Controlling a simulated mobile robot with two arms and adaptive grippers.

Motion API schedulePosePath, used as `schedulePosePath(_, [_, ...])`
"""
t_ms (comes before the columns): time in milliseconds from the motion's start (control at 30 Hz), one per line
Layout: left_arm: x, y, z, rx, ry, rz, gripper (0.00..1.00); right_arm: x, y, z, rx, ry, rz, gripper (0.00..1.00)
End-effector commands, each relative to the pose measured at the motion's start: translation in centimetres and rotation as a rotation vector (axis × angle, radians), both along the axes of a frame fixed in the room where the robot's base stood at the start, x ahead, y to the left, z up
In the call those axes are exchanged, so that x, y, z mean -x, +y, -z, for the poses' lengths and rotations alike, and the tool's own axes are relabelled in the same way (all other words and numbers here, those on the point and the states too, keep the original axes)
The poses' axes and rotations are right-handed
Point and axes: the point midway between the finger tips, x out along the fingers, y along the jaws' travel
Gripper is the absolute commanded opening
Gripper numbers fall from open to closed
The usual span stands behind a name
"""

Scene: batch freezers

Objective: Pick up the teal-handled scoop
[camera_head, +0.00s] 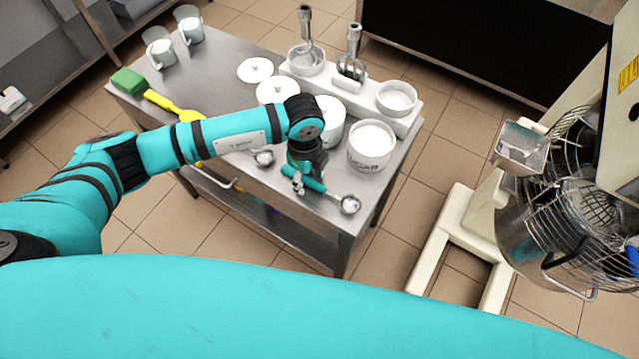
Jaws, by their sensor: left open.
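The teal-handled scoop (349,204) lies on the steel table near its front right corner. Its metal bowl points right, and part of its teal handle shows to the left of the bowl. My left gripper (298,186) points down at the left part of the handle and is open. The gripper hides some of the handle; I cannot tell whether the fingers touch it or straddle it. My right gripper is not in view.
On the table (326,218), a sugar tub (371,146) stands just behind the scoop. Another scoop bowl (263,157) lies left of the gripper. A mixer (560,220) stands right of the table.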

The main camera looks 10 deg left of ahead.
Motion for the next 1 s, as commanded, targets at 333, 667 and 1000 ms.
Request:
schedulePosePath(333, [-0.04,-0.04,0.59,0.001,-0.002,0.001,0.43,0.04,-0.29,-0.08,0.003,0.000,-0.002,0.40])
schedulePosePath(667, [-0.04,-0.03,0.56,0.001,-0.002,0.000,0.00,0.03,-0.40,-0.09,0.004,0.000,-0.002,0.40])
schedulePosePath(1000, [-0.07,-0.04,0.48,0.002,-0.002,0.000,0.00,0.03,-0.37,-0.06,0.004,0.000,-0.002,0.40])
